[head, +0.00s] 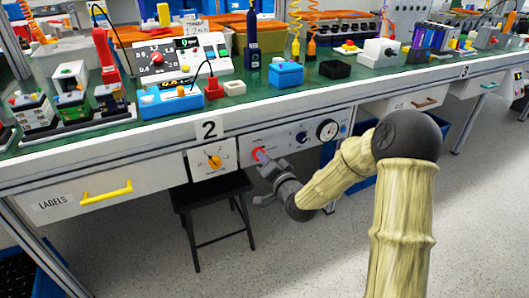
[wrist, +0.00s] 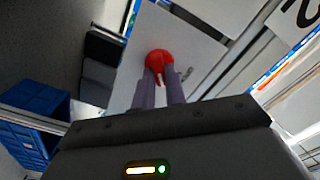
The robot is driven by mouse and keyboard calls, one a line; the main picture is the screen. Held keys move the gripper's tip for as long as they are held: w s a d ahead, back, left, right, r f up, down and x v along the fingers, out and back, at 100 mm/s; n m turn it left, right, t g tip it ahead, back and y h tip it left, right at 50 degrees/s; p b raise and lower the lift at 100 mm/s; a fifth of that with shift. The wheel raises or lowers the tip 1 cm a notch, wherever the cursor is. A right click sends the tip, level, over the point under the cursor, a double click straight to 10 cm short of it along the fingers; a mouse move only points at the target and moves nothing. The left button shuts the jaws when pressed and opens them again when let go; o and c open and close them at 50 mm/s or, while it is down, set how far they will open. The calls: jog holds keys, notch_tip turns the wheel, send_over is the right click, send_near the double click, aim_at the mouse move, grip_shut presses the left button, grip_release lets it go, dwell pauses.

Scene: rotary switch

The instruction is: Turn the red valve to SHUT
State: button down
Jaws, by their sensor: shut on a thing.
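The red valve (head: 259,153) sits on the light panel under the bench edge, right of the number 2 plate. In the wrist view the red valve (wrist: 158,62) is a round red knob with a white pointer mark. My gripper (head: 266,162) reaches it from the front and below. In the wrist view both fingers of my gripper (wrist: 160,82) are shut on the knob, one on each side. The fingers cover part of the knob. The lettering around the valve is too small to read in either view.
An orange knob (head: 214,162) on a white plate is left of the valve. A round gauge (head: 327,129) and a blue knob (head: 302,137) are to its right. A black stool (head: 212,198) stands below. A drawer with a yellow handle (head: 107,191) is at far left.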

jog(key=shift+d+f+m+p, duration=0.1)
jog(key=shift+m+p, duration=1.4)
jog(key=shift+m, duration=0.45)
jog(key=shift+d+f+m+p, duration=0.1)
jog(key=shift+m+p, duration=1.4)
jog(key=shift+m, duration=0.45)
jog(key=c, duration=1.4)
grip_release()
jog(key=shift+c, duration=0.2)
jog(key=shift+a, duration=0.1)
jog(key=p+v, duration=1.1)
jog(key=v, duration=0.6)
jog(key=shift+s, duration=0.2)
